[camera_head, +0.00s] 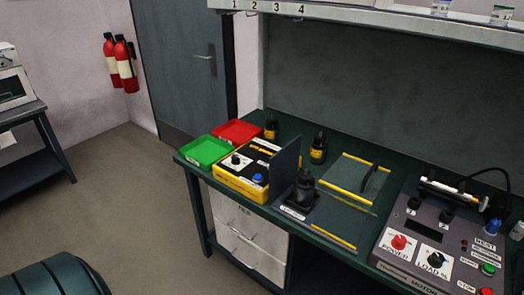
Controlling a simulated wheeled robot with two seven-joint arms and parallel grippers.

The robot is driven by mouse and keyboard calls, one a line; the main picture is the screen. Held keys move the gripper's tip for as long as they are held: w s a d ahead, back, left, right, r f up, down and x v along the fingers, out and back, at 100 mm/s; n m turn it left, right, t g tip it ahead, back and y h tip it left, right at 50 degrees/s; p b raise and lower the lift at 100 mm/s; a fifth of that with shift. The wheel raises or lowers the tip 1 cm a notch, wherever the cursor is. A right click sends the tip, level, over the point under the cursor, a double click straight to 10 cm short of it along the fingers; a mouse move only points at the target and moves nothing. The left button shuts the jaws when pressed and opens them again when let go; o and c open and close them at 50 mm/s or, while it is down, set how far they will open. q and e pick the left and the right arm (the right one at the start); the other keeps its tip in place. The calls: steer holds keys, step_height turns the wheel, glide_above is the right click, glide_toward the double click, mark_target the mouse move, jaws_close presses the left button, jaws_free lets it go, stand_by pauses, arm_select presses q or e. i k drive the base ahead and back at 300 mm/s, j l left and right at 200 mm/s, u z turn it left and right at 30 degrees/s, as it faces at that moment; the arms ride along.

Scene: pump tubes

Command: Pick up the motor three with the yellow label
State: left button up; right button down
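Two small black motors with yellow labels stand upright on the green workbench (345,152). One motor (271,128) is at the back left, beside the red tray. The other motor (318,148) is further right, behind the dark upright panel. A third dark cylindrical part (304,188) stands in a black holder with a white label near the front edge; I see no yellow label on it. I cannot read which one is motor three. Neither of my grippers is in view.
A red tray (236,131), a green tray (205,151) and a yellow-black box (244,174) fill the bench's left end. A dark upright panel (287,164) stands beside the box. A grey control console (430,243) is at the right. A shelf (380,22) hangs above.

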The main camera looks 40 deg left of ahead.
mark_target(305, 184)
steer(key=i+j+u, duration=0.15)
steer(key=i+u, duration=0.15)
steer(key=i, duration=0.2)
steer(key=i+u, duration=0.25)
steer(key=i, duration=0.25)
